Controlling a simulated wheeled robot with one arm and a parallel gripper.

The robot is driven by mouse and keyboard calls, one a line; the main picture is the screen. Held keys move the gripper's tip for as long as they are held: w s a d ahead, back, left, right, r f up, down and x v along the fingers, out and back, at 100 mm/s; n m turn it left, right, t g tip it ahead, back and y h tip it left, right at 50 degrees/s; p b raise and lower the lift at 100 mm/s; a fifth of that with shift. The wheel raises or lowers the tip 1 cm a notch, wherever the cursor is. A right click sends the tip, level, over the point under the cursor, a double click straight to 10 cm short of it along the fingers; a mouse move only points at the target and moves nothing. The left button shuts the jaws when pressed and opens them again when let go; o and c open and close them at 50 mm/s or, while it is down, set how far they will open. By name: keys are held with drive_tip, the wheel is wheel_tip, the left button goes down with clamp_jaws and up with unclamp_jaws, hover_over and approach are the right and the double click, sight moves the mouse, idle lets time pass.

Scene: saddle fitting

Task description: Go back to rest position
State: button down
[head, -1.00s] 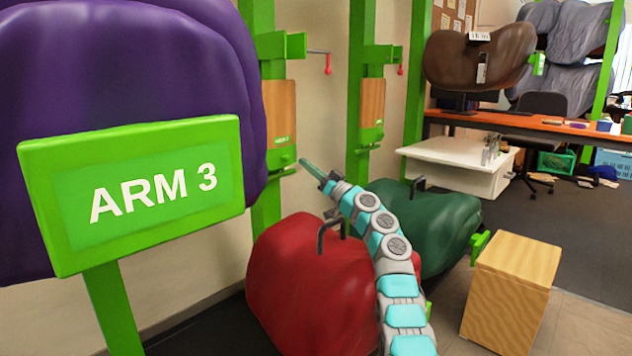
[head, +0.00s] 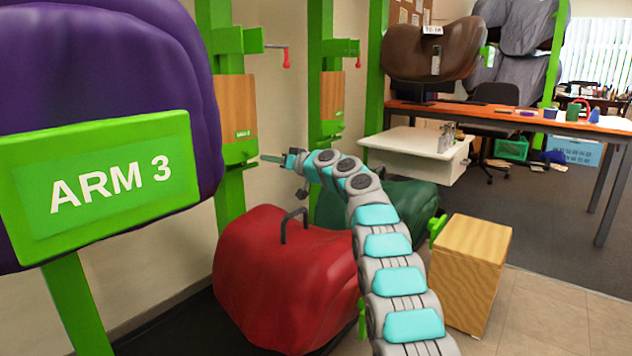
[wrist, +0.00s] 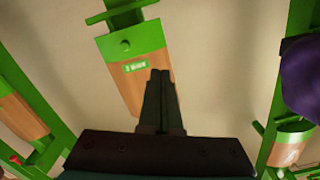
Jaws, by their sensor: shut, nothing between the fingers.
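My gripper (head: 272,159) is at the end of my arm in the middle of the head view, pointing left toward the green posts. It is shut and empty. In the wrist view my gripper (wrist: 162,74) shows as two dark fingers side by side, in front of a wooden panel (wrist: 117,79) with a green cap. I cannot tell the exact gap between fingertips and panel. In the head view the red saddle (head: 285,280) is below my arm, and the green saddle (head: 400,207) is partly hidden behind it.
A purple saddle (head: 110,60) with a green "ARM 3" sign (head: 105,185) fills the left. A wooden box (head: 470,265) stands right of my arm. A white cabinet (head: 415,152) and an orange desk (head: 560,124) are behind. The floor at right (head: 550,230) is clear.

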drive_tip(key=s+d+f+m+g+h+p, duration=0.1)
drive_tip(key=s+d+f+g+h, duration=0.3)
drive_tip(key=s, duration=2)
drive_tip(key=s+d+f+m+g+h+p, duration=0.2)
drive_tip(key=s+d+f, duration=0.6)
drive_tip(key=s+d, duration=0.7)
drive_tip(key=s+d+f+m+g+h+p, duration=0.2)
drive_tip(key=s+d+f+g+h, duration=0.4)
drive_tip(key=s, duration=2.7)
drive_tip(key=d+m+h, duration=0.1)
drive_tip(key=d, duration=0.2)
drive_tip(key=shift+d+f+m+h, duration=0.15)
drive_tip(key=shift+d+m+h, duration=0.15)
drive_tip(key=shift+d+h, duration=0.1)
